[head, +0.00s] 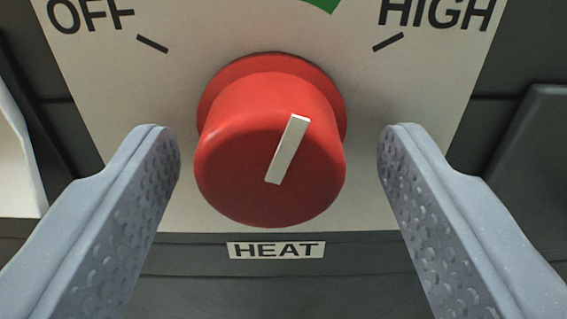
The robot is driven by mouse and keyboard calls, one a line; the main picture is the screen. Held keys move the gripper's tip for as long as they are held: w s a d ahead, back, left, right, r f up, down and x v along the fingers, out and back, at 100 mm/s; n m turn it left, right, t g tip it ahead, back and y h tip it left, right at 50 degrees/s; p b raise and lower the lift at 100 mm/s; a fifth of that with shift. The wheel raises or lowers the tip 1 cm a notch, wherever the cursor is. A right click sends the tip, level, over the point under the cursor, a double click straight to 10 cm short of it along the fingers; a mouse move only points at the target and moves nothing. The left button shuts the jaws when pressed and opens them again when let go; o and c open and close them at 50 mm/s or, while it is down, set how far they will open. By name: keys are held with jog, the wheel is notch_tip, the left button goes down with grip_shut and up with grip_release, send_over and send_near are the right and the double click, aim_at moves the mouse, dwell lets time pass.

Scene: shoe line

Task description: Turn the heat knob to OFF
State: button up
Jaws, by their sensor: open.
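The red heat knob (240,165) sticks out from a pale panel (130,90) in the middle of the head view. Its white pointer line (287,149) slants up and a little to the right, between the OFF and HIGH marks and nearer to HIGH. The OFF mark (152,43) is at upper left and the HIGH mark (388,41) at upper right. My gripper (278,150) is open, with one grey finger on each side of the knob. A gap shows between each finger and the knob.
A HEAT label (276,250) sits below the knob on a dark housing (290,285). Part of a green mark (324,4) shows at the top edge. A white piece (16,160) is at the far left and a dark raised part (535,150) at the far right.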

jog(key=shift+a, duration=0.1)
jog(key=shift+f, duration=0.1)
jog(key=c, duration=1)
jog(key=shift+s, duration=0.15)
jog(key=shift+r, duration=0.2)
